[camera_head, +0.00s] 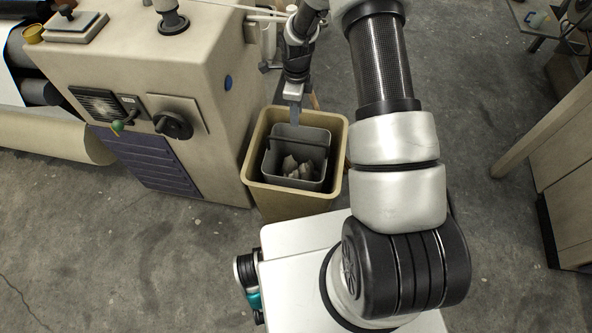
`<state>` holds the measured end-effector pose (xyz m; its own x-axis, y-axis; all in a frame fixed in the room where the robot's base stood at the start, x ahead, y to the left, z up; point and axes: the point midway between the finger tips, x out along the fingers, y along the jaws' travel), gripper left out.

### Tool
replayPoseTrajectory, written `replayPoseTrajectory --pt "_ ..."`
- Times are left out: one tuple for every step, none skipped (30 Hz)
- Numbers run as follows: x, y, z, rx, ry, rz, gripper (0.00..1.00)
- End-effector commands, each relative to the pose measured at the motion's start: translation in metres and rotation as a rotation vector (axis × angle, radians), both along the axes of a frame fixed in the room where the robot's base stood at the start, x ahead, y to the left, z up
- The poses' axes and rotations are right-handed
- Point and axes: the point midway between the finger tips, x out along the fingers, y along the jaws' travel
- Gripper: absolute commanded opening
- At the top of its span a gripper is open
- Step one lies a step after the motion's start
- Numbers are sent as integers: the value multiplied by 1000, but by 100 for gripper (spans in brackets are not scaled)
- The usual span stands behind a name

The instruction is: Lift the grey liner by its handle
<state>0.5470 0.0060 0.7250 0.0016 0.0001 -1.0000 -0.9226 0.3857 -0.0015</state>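The grey liner (318,180) sits inside a tan bin (262,197) near the middle of the head view. Several pale scraps (299,167) lie in it. Its handle (300,143) is a dark bar running across the liner's opening. My gripper (295,116) points down over the far rim of the bin, close behind the handle in the picture. The fingers show as one narrow grey shape, so I cannot tell whether they are open or shut. Whether they touch the liner or the handle is also unclear.
The beige loom housing (200,70), with a black knob (173,125), stands against the bin's left side. A wooden bench or cabinet (560,150) is at the far right.

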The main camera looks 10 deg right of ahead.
Motion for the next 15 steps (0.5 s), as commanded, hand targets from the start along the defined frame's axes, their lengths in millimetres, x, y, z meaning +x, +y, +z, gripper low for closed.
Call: replayPoseTrajectory --pt "-1 0 -14 2 5 0 34" --pt "-2 0 -21 1 5 1 34" --pt "-2 0 -30 2 5 0 34" --pt "-2 0 -37 1 5 1 34" --pt "-2 0 -43 1 5 2 34" --pt "-2 0 -52 1 5 1 34" --pt "-2 0 -58 2 5 2 34" --pt "-2 0 -65 2 5 2 34" --pt "-1 0 -72 2 4 2 34" --pt "-1 0 -77 2 4 1 34" --pt "-1 0 -82 1 3 2 34" --pt "-1 0 -87 0 3 2 34" --pt "-1 0 -91 0 3 1 34" --pt "-1 0 -93 0 3 1 34" --pt "-1 0 -96 0 2 3 34"
